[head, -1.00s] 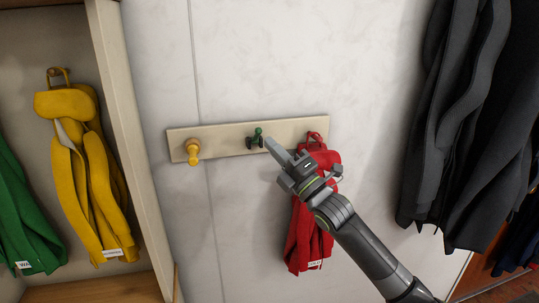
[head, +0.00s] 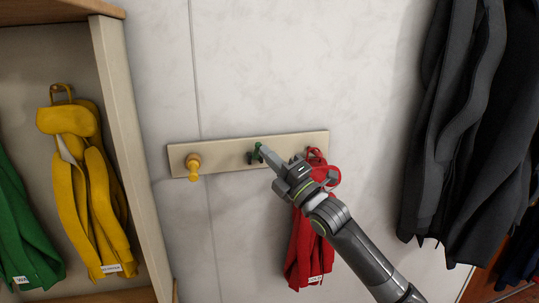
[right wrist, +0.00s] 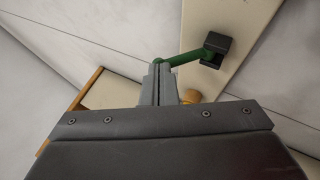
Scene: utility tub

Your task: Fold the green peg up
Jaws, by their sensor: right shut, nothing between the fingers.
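The green peg (head: 256,148) is at the middle of a cream wall rail, on a small dark mount. In the right wrist view the green peg (right wrist: 190,56) sticks out from its black mount (right wrist: 217,45), and its outer end is right at my fingertips. My right gripper (head: 264,151) is shut with nothing between its fingers. In the right wrist view its fingertips (right wrist: 160,68) appear at or very close to the peg's end; I cannot tell whether they touch. The gripper partly covers the peg in the head view. My left gripper is not in view.
The cream rail (head: 225,154) also carries a yellow peg (head: 193,166) at left and a red jacket (head: 305,250) at right, partly behind my right arm. Yellow (head: 90,190) and green (head: 25,235) jackets hang in a cubby. Dark coats (head: 460,130) hang at right.

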